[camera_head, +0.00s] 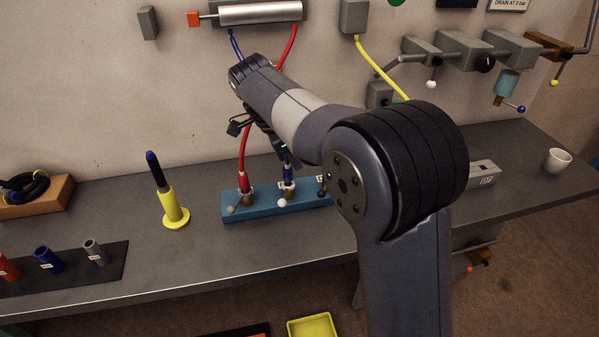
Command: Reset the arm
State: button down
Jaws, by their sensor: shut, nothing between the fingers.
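My arm reaches across the picture from the lower right toward the wall. My gripper (281,149) hangs at its far end, largely hidden by my own arm. It is shut with nothing held, close above the blue hose end (288,173); whether they touch cannot be told. This hose end stands upright in the blue block (262,207) on the bench. A red hose end (243,165) stands upright in the same block, left of it. The right part of the block is hidden behind my arm.
A yellow stand (173,208) holds an upright black, blue-tipped piece on the bench (150,260). Left are a holder with coloured sleeves (118,262) and a wooden box (50,199). A cylinder (260,12), a yellow hose (379,66) and valves (470,52) line the wall. A white cup (557,161) stands right.

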jog(key=shift+s+a+r, duration=0.1)
jog(key=shift+a+r, duration=0.1)
jog(key=shift+r, duration=0.4)
jog(key=shift+f, duration=0.1)
jog(key=w+d+f+n+y+p, duration=0.1)
jog(key=f+n, duration=0.2)
jog(key=w+d+f+n+t+p, duration=0.1)
jog(key=d+f+n, duration=0.1)
jog(key=f+n, duration=0.1)
jog(key=w+d+f+n+t+y+p, duration=0.1)
jog(key=f+n, duration=0.2)
jog(key=n, duration=0.1)
jog(key=shift+w+d+f+n+y, duration=0.2)
jog(key=shift+w+d+n+y, duration=0.05)
jog(key=shift+n+y, duration=0.05)
jog(key=shift+w+d+r+b, duration=0.15)
jog(key=shift+w+r+b, duration=0.2)
jog(key=shift+w+r, duration=0.35)
jog(key=v, duration=0.5)
jog(key=shift+s+f, duration=0.1)
jog(key=shift+s, duration=0.05)
